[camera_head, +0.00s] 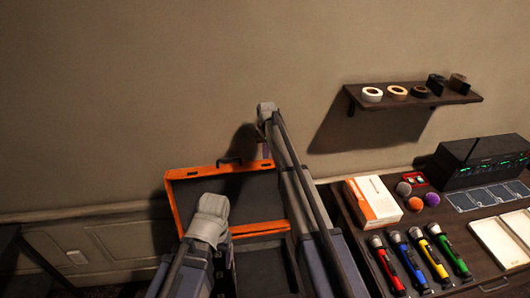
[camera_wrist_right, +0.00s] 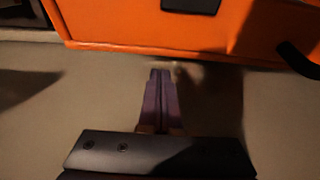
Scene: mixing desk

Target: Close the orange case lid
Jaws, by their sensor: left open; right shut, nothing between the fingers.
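The orange case stands open in the head view, its lid (camera_head: 218,170) raised with an orange rim and a dark inner face. The dark case base (camera_head: 266,262) lies below, partly hidden by my arms. A black handle shows at the lid's top edge. My right gripper (camera_wrist_right: 160,72) is shut and empty, its purple fingers pointing toward the orange lid (camera_wrist_right: 150,22) in the right wrist view; I cannot tell whether they touch it. In the head view a bit of purple shows by the lid's top right corner. My left arm covers the case's lower left; its fingers are hidden.
The wall is close behind the lid. To the right, the desk holds a white and orange box (camera_head: 373,202), several coloured microphones (camera_head: 413,262), small balls and a black device (camera_head: 482,160). A shelf (camera_head: 415,98) with tape rolls hangs above.

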